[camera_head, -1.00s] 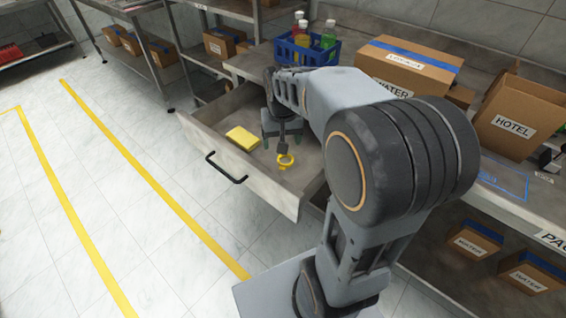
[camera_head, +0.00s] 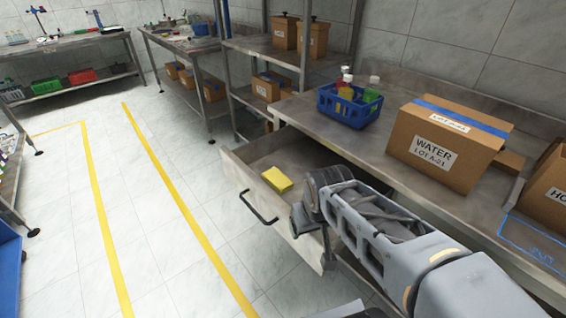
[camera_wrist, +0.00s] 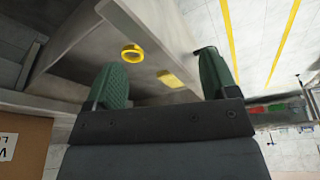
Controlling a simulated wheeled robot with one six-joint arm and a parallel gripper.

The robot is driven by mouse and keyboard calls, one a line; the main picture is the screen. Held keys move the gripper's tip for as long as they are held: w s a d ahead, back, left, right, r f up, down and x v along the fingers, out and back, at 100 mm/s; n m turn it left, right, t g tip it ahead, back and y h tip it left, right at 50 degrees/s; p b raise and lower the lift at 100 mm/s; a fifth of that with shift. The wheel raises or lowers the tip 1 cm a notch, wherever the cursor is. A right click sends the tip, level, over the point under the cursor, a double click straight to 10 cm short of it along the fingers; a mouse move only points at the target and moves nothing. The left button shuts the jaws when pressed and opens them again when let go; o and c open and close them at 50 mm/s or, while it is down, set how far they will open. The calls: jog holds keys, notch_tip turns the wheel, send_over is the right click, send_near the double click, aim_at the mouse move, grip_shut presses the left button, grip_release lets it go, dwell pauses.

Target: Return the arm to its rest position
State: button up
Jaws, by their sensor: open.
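My gripper (camera_wrist: 161,60) is open in the wrist view, with its two green ridged fingers spread wide and nothing between them. In the head view my arm reaches in from the lower right, and its dark wrist is at the open drawer (camera_head: 236,172); the fingers are mostly hidden there. The drawer also shows in the wrist view (camera_wrist: 90,62). A yellow ring-shaped piece (camera_wrist: 132,53) lies in it, apart from the fingers; my arm hides it in the head view. A yellow block (camera_head: 276,179) lies in the drawer, also seen in the wrist view (camera_wrist: 171,78).
On the steel bench above the drawer stand a blue basket (camera_head: 348,108) with bottles and a cardboard WATER box (camera_head: 445,145). The drawer handle (camera_head: 258,208) sticks out over the floor. Tiled floor (camera_head: 180,260) with yellow lines is open to the left.

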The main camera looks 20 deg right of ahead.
jog(key=w+a+r+n+t+h+p, duration=0.1)
jog(key=w+a+r+n+p, duration=0.1)
jog(key=r+n+p, duration=0.3)
jog(key=w+a+r+n+t+p, duration=0.2)
jog(key=r+n+p, duration=0.2)
jog(key=r, duration=0.4)
jog(key=s+d+r+m+g+y+p, duration=0.1)
jog(key=s+d+r+m+g+p, duration=0.1)
jog(key=m+p, duration=0.5)
notch_tip(320, 180, up, 3)
jog(key=s+d+m, duration=0.1)
jog(key=s+m, duration=0.1)
jog(key=shift+s+d+f, duration=0.2)
jog(key=shift+s+d, duration=0.05)
jog(key=shift+s, duration=0.1)
jog(key=shift+c, duration=0.2)
